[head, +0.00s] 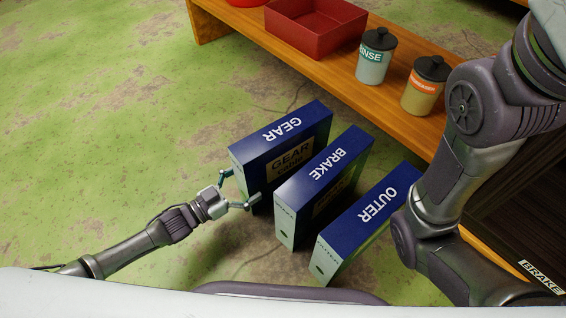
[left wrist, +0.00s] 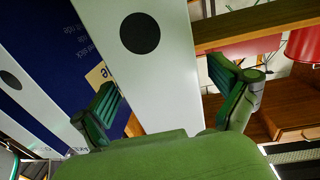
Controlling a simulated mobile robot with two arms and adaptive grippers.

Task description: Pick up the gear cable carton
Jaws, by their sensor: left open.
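The gear cable carton (head: 290,150) is a blue box with a pale end face, marked GEAR, standing upright on the green floor. In the left wrist view, its pale end face with a black dot (left wrist: 155,75) lies between my fingers. My left gripper (head: 239,188) is open at the carton's near end, one finger toward each side. Whether the fingers touch the carton cannot be told. My right arm shows at the right, but its gripper is out of view.
The BRAKE carton (head: 337,165) stands close to the right of the gear carton, with the OUTER carton (head: 380,212) beyond it. A wooden bench (head: 272,48) behind holds a red tray (head: 318,45) and two lidded jars. Floor at the left is clear.

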